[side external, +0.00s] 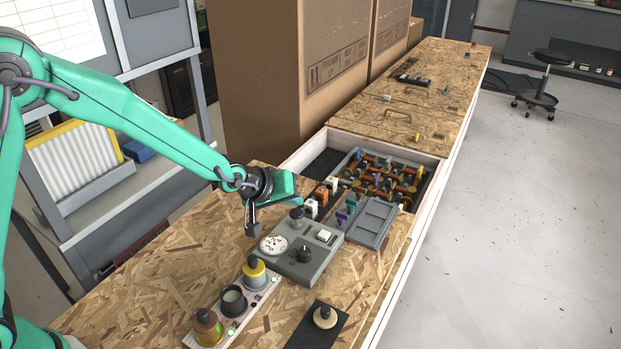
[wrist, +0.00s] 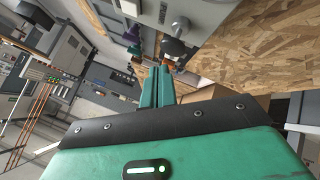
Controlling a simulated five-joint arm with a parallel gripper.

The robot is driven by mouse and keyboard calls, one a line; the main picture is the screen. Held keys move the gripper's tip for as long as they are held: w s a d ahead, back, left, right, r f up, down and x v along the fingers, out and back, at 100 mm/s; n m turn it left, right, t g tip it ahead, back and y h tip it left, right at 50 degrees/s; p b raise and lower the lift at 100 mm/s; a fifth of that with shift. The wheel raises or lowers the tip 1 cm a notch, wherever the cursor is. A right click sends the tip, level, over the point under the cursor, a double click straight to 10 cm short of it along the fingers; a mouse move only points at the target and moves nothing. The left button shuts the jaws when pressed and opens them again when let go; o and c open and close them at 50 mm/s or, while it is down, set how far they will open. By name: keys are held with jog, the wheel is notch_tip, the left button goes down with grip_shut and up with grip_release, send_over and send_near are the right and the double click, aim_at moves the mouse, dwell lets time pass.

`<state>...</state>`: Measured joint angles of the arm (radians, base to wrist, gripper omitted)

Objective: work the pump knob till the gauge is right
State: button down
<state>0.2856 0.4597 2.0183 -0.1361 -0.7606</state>
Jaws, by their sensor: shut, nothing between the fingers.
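A grey panel box (side external: 313,268) lies on the wooden bench. It carries a white round gauge (side external: 273,244), a black knob (side external: 304,254) at the front, a dark upright knob (side external: 296,214) at the back and a white switch (side external: 324,236). The gauge reading is too small to make out. My gripper (side external: 292,193) is above the box's back edge, near the upright knob. In the wrist view my green fingers (wrist: 157,72) are together and empty.
A strip with several bottle-like pieces (side external: 207,327) and a dark mat with a round-based knob (side external: 325,316) are in front. A grey lidded tray (side external: 371,222) is right of the box. Behind are an open drawer of colourful valves (side external: 385,180) and large cardboard boxes (side external: 270,70).

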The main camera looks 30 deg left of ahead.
aim_at(292, 215)
jog(key=shift+r, duration=2.35)
jog(key=s+a+r+m+g+y, duration=0.1)
jog(key=s+a+r+m+y, duration=0.15)
jog(key=s+a+r, duration=0.9)
jog(key=s+a+m+g, duration=0.2)
jog(key=s+a+m, duration=0.1)
jog(key=s, duration=1.6)
jog(key=shift+a+f, duration=0.25)
jog(key=shift+a, duration=0.3)
jog(key=c, duration=2.2)
grip_release()
jog(key=shift+s, duration=0.1)
